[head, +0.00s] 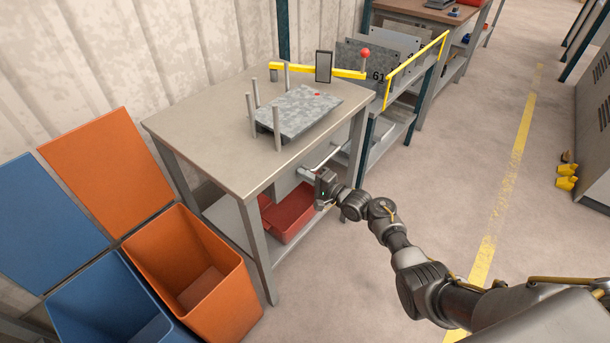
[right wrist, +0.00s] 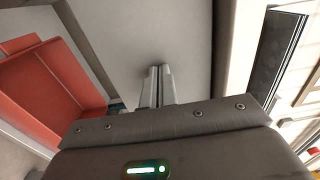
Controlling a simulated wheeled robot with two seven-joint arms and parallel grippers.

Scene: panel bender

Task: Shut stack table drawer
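The stack table (head: 200,125) stands at centre left in the head view. Its grey drawer (head: 286,183) is under the top, with a pale bar handle (head: 322,158) on the front. How far the drawer stands out is hard to tell. My right gripper (head: 322,188) is at the drawer front, just below the handle. In the right wrist view its two fingers (right wrist: 158,85) are together with nothing between them, pointing at a flat light-grey panel (right wrist: 135,35). I cannot tell whether they touch it. My left gripper is not in view.
A red bin (head: 290,215) sits on the table's lower shelf. Metal sheets (head: 298,108) lie between posts on top. Orange (head: 215,285) and blue (head: 110,305) bins stand at left. A rack with a yellow rail (head: 415,70) stands behind.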

